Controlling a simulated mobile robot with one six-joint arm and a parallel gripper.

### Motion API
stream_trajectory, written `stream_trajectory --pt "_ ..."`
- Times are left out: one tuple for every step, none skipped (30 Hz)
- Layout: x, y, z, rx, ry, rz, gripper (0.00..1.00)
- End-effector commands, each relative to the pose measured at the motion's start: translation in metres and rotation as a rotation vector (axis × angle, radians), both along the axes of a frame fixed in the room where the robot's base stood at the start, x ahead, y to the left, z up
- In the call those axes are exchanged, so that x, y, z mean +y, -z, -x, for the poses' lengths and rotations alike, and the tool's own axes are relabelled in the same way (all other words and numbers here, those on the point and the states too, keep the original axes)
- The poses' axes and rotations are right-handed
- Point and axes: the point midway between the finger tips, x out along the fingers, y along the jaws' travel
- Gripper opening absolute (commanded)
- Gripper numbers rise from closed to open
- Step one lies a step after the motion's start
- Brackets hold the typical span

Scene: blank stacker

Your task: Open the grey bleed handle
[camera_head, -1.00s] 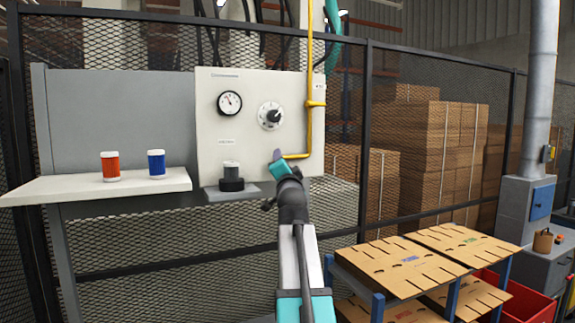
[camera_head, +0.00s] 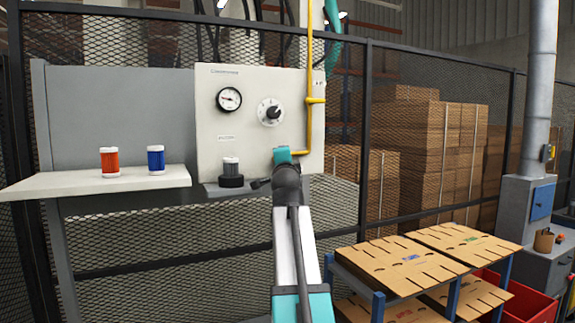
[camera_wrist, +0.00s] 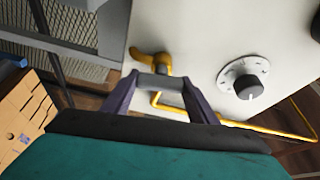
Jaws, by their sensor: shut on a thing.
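The grey bleed handle (camera_wrist: 160,82) shows in the wrist view as a short grey bar between my two purple-grey fingers. My gripper (camera_wrist: 160,88) is shut on it, in front of the pale panel (camera_wrist: 195,30). In the head view my gripper (camera_head: 283,155) is at the panel's lower right, and its teal body hides the fingers and the handle.
A yellow pipe (camera_head: 309,60) with a yellow lever (camera_head: 316,101) runs down the panel's right side. A gauge (camera_head: 229,98) and a dial (camera_head: 270,112) sit left of it. A shelf (camera_head: 60,188) holds red and blue canisters. Cardboard blanks (camera_head: 400,268) lie at lower right.

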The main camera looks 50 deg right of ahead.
Motion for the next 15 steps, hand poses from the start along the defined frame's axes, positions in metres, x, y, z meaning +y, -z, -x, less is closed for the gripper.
stream_trajectory --pt "-0.0014 0.0042 0.0004 -0.006 0.002 -0.029 0.31" --pt "-0.0016 0.0043 0.0004 -0.012 0.002 -0.045 0.31" --pt "-0.0016 0.0045 0.0002 -0.02 0.002 -0.064 0.31" --pt "-0.0017 0.0048 0.0003 -0.026 0.003 -0.079 0.31" --pt "-0.0016 0.0047 0.0004 -0.032 0.003 -0.093 0.31" --pt "-0.0016 0.0045 0.0005 -0.039 0.003 -0.109 0.31" --pt "-0.0016 0.0045 0.0005 -0.044 0.003 -0.122 0.31" --pt "-0.0015 0.0044 0.0007 -0.048 0.003 -0.132 0.31" --pt "-0.0015 0.0042 0.0007 -0.054 0.003 -0.146 0.31" --pt "-0.0014 0.0041 0.0008 -0.058 0.003 -0.155 0.31" --pt "-0.0015 0.0043 0.0009 -0.06 0.003 -0.163 0.31" --pt "-0.0014 0.0045 0.0008 -0.063 0.003 -0.172 0.31" --pt "-0.0015 0.0045 0.0009 -0.066 0.003 -0.179 0.31" --pt "-0.0014 0.0045 0.0009 -0.068 0.003 -0.183 0.31" --pt "-0.0014 0.0045 0.001 -0.069 0.003 -0.188 0.31"
